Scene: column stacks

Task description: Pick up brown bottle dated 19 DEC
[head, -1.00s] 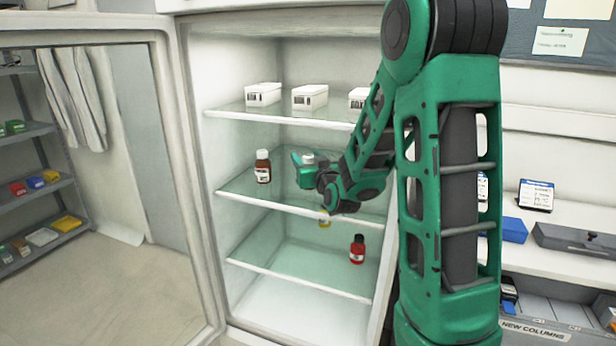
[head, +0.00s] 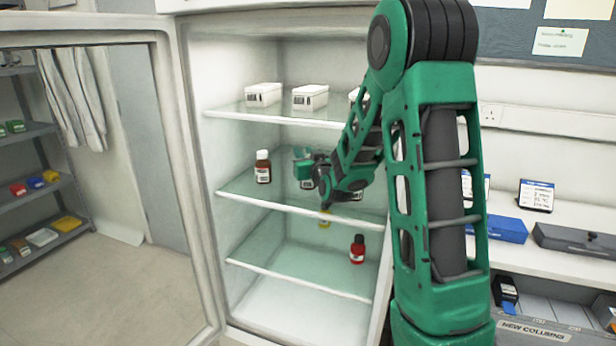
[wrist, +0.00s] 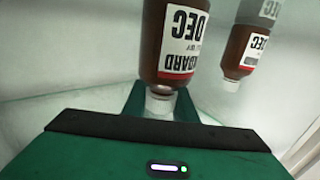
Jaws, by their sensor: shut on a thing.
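My gripper (wrist: 160,100) is shut on the white cap of a brown bottle (wrist: 175,40), which appears upside down in the wrist view. Its white label shows "DEC" and part of a word ending in "DARD"; the day number is out of view. In the head view my gripper (head: 304,162) is over the middle fridge shelf, and part of the held bottle's label (head: 306,184) shows below it. Whether the bottle touches the shelf is unclear. Another brown bottle (head: 263,167) with a white cap stands left of my gripper. A second brown bottle with a "DEC" label (wrist: 247,50) shows in the wrist view.
White boxes (head: 310,97) stand on the upper shelf (head: 235,111). The fridge door (head: 190,170) is open at left. My arm hides the shelf's right part.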

